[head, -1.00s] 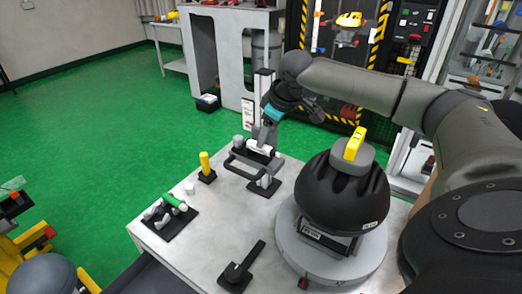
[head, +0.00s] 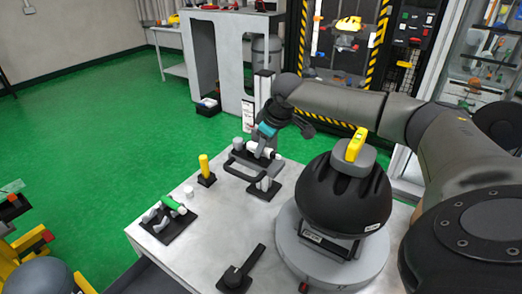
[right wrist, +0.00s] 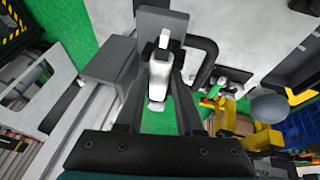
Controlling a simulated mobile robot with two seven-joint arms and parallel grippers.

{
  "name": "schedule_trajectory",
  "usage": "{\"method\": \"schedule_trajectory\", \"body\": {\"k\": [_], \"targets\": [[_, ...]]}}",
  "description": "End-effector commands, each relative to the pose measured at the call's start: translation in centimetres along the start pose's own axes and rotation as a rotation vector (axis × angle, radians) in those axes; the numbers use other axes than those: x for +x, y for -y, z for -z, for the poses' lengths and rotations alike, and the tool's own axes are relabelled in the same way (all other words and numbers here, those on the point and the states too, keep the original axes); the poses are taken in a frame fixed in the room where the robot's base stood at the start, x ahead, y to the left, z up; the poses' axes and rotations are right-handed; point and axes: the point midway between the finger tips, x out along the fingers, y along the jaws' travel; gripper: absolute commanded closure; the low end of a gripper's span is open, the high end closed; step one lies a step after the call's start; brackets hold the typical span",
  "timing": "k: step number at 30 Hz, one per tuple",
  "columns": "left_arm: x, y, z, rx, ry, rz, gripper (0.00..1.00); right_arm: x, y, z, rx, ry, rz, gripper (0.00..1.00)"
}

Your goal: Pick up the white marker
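The white marker (head: 253,147) lies sideways on a small grey stand near the far edge of the table. My right gripper (head: 264,142) is over it from above, a finger hiding its middle in the head view. In the right wrist view the white marker (right wrist: 160,77) lies lengthwise between the two fingers of my right gripper (right wrist: 161,62). Whether the fingertips press on it or leave a small gap is unclear. My left gripper is not in view.
A dark handle (head: 243,167) stands beside the stand. A yellow peg (head: 205,170), a black tray (head: 169,220) with small cylinders, and a black lever (head: 241,269) sit on the grey table (head: 205,243). A large black dome (head: 345,192) stands to the right.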

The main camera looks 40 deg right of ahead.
Motion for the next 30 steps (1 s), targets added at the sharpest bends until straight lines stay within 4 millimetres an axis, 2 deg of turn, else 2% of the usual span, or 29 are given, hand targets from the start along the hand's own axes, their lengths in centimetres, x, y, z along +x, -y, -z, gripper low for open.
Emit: {"method": "schedule_trajectory", "body": {"k": [1, 9, 22, 26, 30], "targets": [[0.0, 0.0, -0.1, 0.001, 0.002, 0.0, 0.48, 0.0, 0.0, 0.0, 0.0, 0.0, 0.0, 0.71], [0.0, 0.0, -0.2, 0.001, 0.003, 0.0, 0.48, 0.0, 0.0, 0.0, 0.0, 0.001, 0.0, 1.0], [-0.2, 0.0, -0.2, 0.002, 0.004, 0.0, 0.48, -0.5, -0.1, 0.2, 0.001, -0.001, 0.0, 1.0], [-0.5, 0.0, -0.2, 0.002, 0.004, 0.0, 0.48, -1.8, -0.4, 0.8, 0.001, -0.003, 0.0, 1.0], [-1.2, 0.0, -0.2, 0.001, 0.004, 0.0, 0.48, -4.3, -1.0, 1.9, 0.002, -0.004, -0.001, 1.0]]}}
